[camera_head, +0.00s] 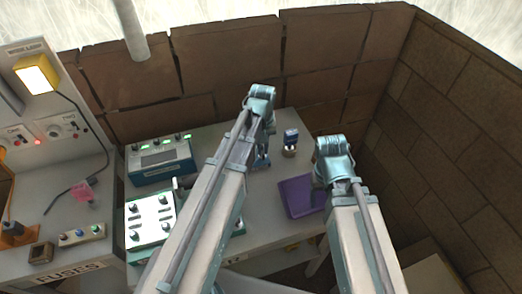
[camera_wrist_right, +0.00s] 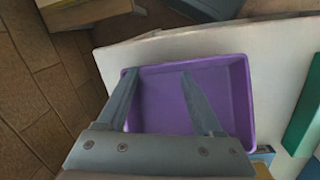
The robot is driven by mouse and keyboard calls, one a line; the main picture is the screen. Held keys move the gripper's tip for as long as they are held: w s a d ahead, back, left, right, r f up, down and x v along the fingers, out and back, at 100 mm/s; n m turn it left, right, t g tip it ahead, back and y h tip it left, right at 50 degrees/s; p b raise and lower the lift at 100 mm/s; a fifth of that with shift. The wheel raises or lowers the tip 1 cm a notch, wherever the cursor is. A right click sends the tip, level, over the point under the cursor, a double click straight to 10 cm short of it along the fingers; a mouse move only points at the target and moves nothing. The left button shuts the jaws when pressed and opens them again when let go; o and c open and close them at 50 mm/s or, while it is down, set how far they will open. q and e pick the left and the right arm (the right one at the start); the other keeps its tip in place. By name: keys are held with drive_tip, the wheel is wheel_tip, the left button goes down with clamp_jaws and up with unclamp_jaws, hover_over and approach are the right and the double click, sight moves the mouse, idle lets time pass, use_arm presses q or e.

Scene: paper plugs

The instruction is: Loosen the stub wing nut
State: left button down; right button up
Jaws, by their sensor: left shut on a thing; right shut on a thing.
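I cannot make out the stub wing nut in either view. My left gripper (camera_head: 261,162) points down near the grey bench top, left of a small blue-topped item (camera_head: 291,137). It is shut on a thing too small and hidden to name. My right gripper (camera_head: 318,182) is low at the right side of the purple tray (camera_head: 296,197). In the right wrist view, the fingers of the right gripper (camera_wrist_right: 158,75) stand apart in front of the purple tray (camera_wrist_right: 240,90). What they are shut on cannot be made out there.
A teal instrument (camera_head: 160,162) and a white-topped switch box (camera_head: 151,222) stand on the bench's left. A side panel with a lit yellow lamp (camera_head: 37,74) is at far left. Brick walls (camera_head: 230,60) close off the back and right. Some bare bench lies around the tray.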

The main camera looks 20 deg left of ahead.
use_arm(q)
drive_tip(key=shift+w+f+n, duration=0.2)
drive_tip(key=shift+f+n, duration=0.3)
drive_tip(key=shift+n, duration=0.3)
use_arm(e)
drive_tip(key=shift+w+a+f, duration=0.2)
drive_tip(key=shift+w+f, duration=0.1)
drive_tip(key=shift+w, duration=0.15)
drive_tip(key=shift+w+a+f, duration=0.15)
drive_tip(key=shift+w+f, duration=0.1)
drive_tip(key=shift+w, duration=0.2)
use_arm(q)
drive_tip(key=n, duration=0.4)
drive_tip(key=shift+w+a+r, duration=0.1)
drive_tip(key=shift+w+a, duration=0.05)
drive_tip(key=shift+w, duration=0.1)
use_arm(e)
drive_tip(key=shift+s+d+r, duration=0.15)
drive_tip(key=shift+s, duration=0.05)
use_arm(q)
drive_tip(key=n, duration=0.5)
drive_tip(key=shift+w+a+r+n+p, duration=0.1)
drive_tip(key=shift+w+a+n+p, duration=0.05)
drive_tip(key=shift+n+p, duration=0.2)
use_arm(e)
drive_tip(key=shift+r, duration=0.1)
use_arm(q)
drive_tip(key=c, duration=1)
unclamp_jaws()
